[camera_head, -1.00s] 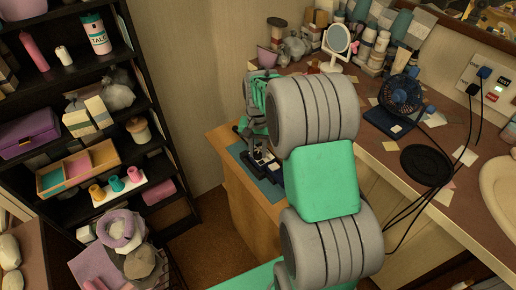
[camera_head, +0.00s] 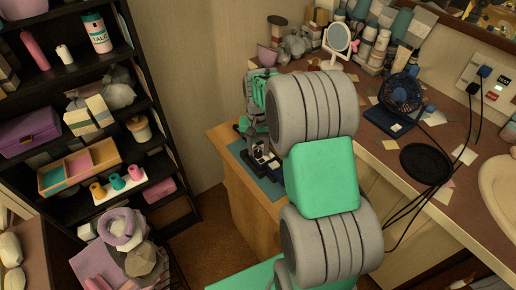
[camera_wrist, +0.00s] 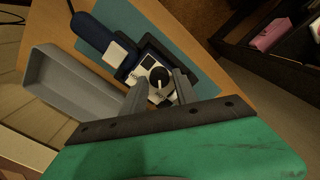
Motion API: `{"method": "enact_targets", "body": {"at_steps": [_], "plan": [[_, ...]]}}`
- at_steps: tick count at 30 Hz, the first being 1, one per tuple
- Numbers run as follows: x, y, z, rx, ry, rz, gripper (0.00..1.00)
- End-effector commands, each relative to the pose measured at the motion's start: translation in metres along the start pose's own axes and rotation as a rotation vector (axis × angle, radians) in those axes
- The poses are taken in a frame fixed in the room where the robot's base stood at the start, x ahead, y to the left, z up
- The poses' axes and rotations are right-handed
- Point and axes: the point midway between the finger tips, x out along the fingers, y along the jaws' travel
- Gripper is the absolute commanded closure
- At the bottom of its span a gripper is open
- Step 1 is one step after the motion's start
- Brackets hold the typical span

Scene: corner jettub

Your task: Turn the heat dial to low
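The heat dial (camera_wrist: 159,77) is a round black knob with a white pointer line, seen in the wrist view. It sits on a white panel (camera_wrist: 151,62) of a small dark blue unit (camera_wrist: 131,66). My gripper (camera_wrist: 160,81) has its two grey fingers apart, one on each side of the dial in the picture. I cannot tell whether either finger touches it. In the head view, the unit (camera_head: 262,158) is small and partly hidden by my arm.
The unit rests on a teal mat (camera_wrist: 190,45) on a wooden surface (camera_head: 238,195). A dark blue handled object (camera_wrist: 90,34) and a grey tray (camera_wrist: 62,88) lie left of it in the wrist view. A fan (camera_head: 402,95) stands on the counter.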

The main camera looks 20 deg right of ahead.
Motion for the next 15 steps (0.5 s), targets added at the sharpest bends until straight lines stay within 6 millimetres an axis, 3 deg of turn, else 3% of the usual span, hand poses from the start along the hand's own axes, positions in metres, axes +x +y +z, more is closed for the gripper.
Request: {"method": "enact_targets", "body": {"at_steps": [7, 15], "plan": [[-0.010, 0.000, 0.000, 0.000, 0.001, 0.000, 0.65], [-0.064, 0.000, -0.001, 0.000, 0.004, -0.001, 0.65]]}}
